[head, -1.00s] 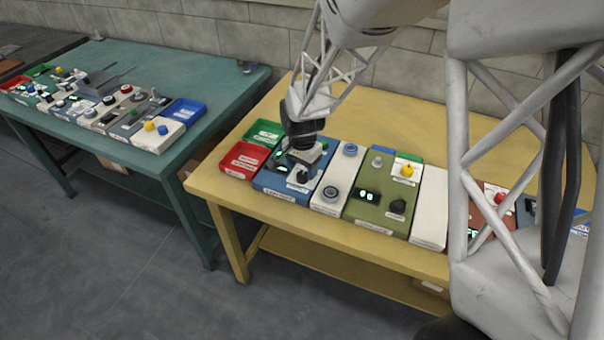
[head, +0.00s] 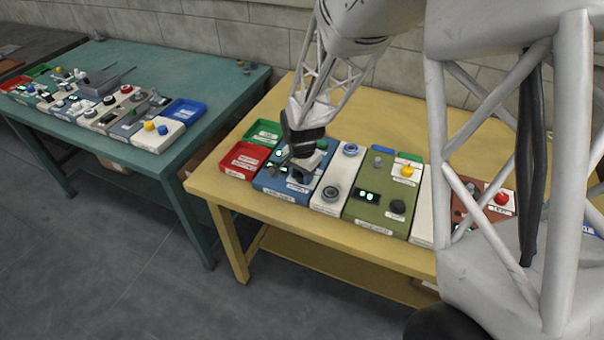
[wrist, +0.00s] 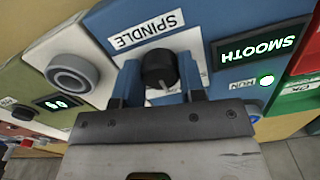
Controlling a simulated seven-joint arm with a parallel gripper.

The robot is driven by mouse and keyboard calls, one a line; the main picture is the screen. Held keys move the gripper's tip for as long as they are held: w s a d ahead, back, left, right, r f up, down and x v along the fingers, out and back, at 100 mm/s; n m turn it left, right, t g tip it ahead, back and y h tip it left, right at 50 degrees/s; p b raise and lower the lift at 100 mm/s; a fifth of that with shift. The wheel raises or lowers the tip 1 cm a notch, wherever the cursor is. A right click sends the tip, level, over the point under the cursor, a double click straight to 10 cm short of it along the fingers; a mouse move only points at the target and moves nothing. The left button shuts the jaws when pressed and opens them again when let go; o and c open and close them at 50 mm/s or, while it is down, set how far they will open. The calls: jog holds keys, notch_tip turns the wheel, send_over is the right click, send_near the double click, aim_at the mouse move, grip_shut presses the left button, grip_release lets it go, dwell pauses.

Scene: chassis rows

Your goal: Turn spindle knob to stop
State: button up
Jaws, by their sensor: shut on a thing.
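The spindle knob (wrist: 159,69) is a black round knob with a pale pointer line, on a white plate below the "SPINDLE" label (wrist: 145,29) in the wrist view. It sits on the blue chassis panel (wrist: 212,22). My gripper (wrist: 157,88) is shut on the knob, one finger on each side. In the head view my gripper (head: 300,165) is over the blue panel (head: 285,197) on the yellow table and hides the knob.
Red (head: 243,159) and green (head: 263,133) bins stand left of the blue panel. A pale panel with round knobs (head: 329,193) and an olive panel (head: 375,213) stand to its right. A teal table (head: 222,82) with similar panels is at the left.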

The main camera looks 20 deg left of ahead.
dwell(0.4)
jog(key=n, duration=0.4)
jog(key=shift+r, duration=0.1)
jog(key=n, duration=0.6)
jog(key=shift+w, duration=0.1)
dwell(0.3)
jog(key=o, duration=0.9)
jog(key=shift+r, duration=0.1)
